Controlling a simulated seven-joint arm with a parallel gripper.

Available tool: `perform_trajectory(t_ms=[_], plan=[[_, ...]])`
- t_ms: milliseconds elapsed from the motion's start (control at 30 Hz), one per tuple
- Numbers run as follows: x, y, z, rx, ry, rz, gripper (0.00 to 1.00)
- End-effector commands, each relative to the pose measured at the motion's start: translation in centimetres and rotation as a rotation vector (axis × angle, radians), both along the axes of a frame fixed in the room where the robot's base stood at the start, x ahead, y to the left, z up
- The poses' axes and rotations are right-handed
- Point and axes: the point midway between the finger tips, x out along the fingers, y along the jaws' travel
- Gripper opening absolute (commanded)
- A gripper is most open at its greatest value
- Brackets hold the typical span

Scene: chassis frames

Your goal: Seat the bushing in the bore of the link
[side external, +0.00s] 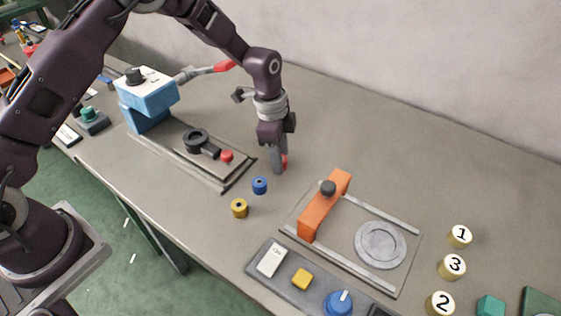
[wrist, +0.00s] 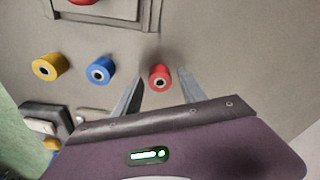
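A red bushing (wrist: 160,77) stands between the fingertips of my gripper (wrist: 162,75) in the wrist view, with gaps visible beside it. In the side view my gripper (side external: 279,165) points down near the table, and part of the red bushing (side external: 286,161) shows beside the fingers. The fingers are open. A blue bushing (side external: 260,185) and a yellow bushing (side external: 239,208) stand nearby; the wrist view shows the blue one (wrist: 99,71) and the yellow one (wrist: 49,68) too. The dark link (side external: 195,136) lies on a plate by the blue press, with a red part (side external: 227,156) at its near end.
The blue press (side external: 147,95) with a red-handled lever (side external: 222,67) stands behind the link. An orange bridge fixture (side external: 325,207) with a round plate (side external: 380,244) is at right. A control panel (side external: 300,282) lies in front; numbered cylinders (side external: 452,267) stand far right.

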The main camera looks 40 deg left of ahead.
Motion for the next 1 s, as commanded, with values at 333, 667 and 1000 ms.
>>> perform_trajectory(t_ms=[333,667,1000], plan=[[0.0,0.0,0.0,0.0,0.0,0.0,0.0],[0.2,0.0,3.5,-0.001,-0.007,0.002,0.0],[-0.3,0.9,9.9,0.003,0.0,0.059,0.0]])
